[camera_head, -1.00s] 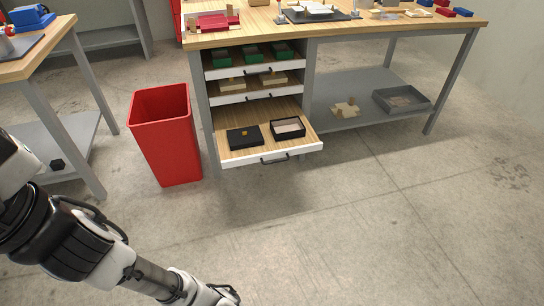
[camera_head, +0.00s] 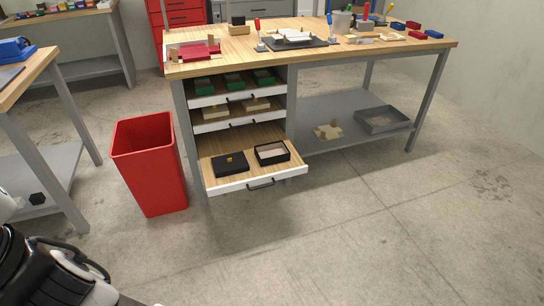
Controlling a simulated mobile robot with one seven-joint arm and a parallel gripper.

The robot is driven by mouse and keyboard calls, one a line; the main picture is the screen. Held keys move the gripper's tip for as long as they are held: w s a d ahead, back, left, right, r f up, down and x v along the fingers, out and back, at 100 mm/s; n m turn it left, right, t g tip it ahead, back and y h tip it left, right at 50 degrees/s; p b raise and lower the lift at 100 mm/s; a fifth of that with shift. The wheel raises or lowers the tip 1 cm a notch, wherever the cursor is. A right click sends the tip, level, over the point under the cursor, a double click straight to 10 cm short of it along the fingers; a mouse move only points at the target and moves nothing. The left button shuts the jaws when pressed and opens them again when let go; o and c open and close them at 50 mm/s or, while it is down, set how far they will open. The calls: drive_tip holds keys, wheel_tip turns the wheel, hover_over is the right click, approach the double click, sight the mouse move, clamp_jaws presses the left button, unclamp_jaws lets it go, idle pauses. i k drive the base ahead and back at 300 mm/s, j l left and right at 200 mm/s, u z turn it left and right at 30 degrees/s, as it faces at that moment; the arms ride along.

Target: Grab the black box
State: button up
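An open black box (camera_head: 272,153) with a pale inside sits at the right of the pulled-out bottom drawer (camera_head: 257,184). A flat black piece (camera_head: 230,165) with a small gold knob, like a lid, lies to its left in the same drawer; the two are apart. My gripper is out of view; only part of my arm shows at the bottom left, well short of the drawer.
A red bin (camera_head: 150,165) stands left of the drawers. The workbench (camera_head: 340,50) above holds tools and coloured parts. A grey tray (camera_head: 383,120) lies on its lower shelf. Another table (camera_head: 30,75) stands at the left. The floor before the drawer is clear.

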sight(267, 154)
drive_tip(key=i+l, duration=0.25)
drive_tip(key=i, duration=0.2)
drive_tip(key=i+l, duration=0.2)
drive_tip(key=i, duration=0.25)
drive_tip(key=i+l, duration=0.25)
drive_tip(key=i, duration=0.2)
drive_tip(key=i+l, duration=0.25)
drive_tip(key=i, duration=0.2)
drive_tip(key=i+l+u, duration=0.1)
drive_tip(key=i, duration=0.6)
